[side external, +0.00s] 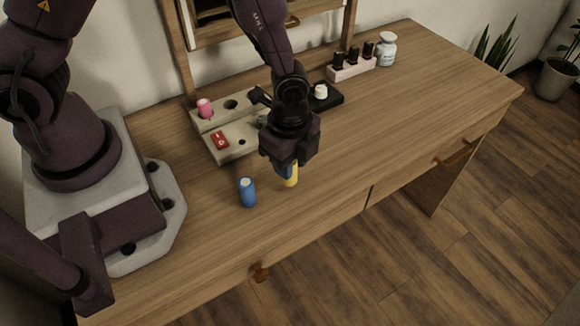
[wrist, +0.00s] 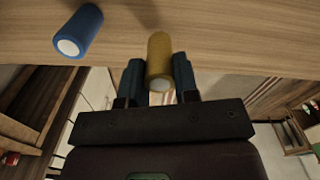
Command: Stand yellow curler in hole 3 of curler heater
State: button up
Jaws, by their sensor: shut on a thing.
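The yellow curler (side external: 291,177) is between the fingers of my gripper (side external: 285,170), low over the front part of the table. In the wrist view the yellow curler (wrist: 159,60) sits between the two blue-grey fingertips of my gripper (wrist: 158,80), which are shut on it. Its lower end looks close to the table, but I cannot tell whether it touches. The curler heater (side external: 211,123) is a pale block behind my gripper, with a red switch (side external: 221,140) and dark holes. A pink curler (side external: 205,108) stands in its left hole. My gripper and wrist hide its right part.
A black tray (side external: 334,98) with a white item, a pink rack of dark bottles (side external: 351,69) and a white jar (side external: 387,50) stand behind. The table's right side is clear.

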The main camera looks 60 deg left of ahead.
jog(key=r, duration=0.7)
jog(key=shift+w+a, duration=0.15)
jog(key=shift+a, duration=0.05)
jog(key=s+a+r+n, duration=0.1)
jog(key=a+r+n, duration=0.2)
jog(key=a+n, duration=0.35)
jog(key=s+a+r+n, duration=0.1)
jog(key=a+r+n, duration=0.15)
jog(key=a, duration=0.75)
jog(key=s+a+n, duration=0.3)
jog(key=s+n, duration=0.3)
jog(key=n, duration=0.2)
jog(key=w+a+f, duration=0.1)
jog(key=w+f, duration=0.2)
jog(key=w, duration=0.1)
jog(key=w+a+f, duration=0.2)
jog(key=w+f, duration=0.1)
jog(key=w, duration=0.1)
jog(key=w+a+f, duration=0.1)
jog(key=w+f, duration=0.2)
jog(key=w, duration=0.1)
jog(key=shift+w+a+f, duration=0.2)
jog(key=shift+w+f, duration=0.05)
jog(key=shift+f, duration=0.1)
jog(key=shift+w+f, duration=0.15)
jog(key=shift+f, duration=0.75)
jog(key=shift+w+f, duration=0.1)
jog(key=shift+f, duration=0.75)
